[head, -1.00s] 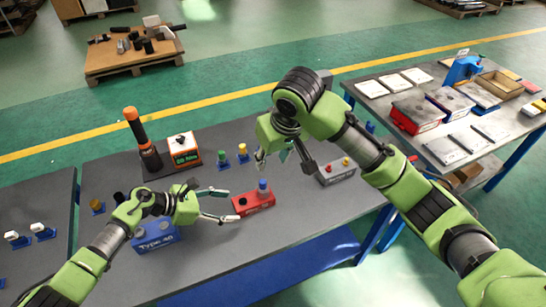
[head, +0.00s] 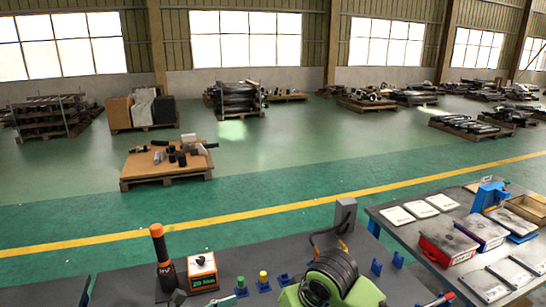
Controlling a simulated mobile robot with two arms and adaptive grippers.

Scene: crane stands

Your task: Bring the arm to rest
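My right arm (head: 342,286) shows at the bottom edge in the head view as a green link with a black ribbed joint, over the front table (head: 120,284). Its gripper is below the frame. Of my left arm only small grey and green pieces show at the bottom edge, near the orange-and-white box. They seem to be part of the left gripper (head: 226,300), but its fingers are mostly cut off, so its opening cannot be told.
An orange-topped black tool (head: 162,258) and an orange-and-white box (head: 202,271) stand on the front table. Green (head: 240,286) and yellow (head: 264,281) pieces stand beside them. A grey post (head: 345,216) rises behind my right arm. A side table (head: 395,240) holds trays and boxes.

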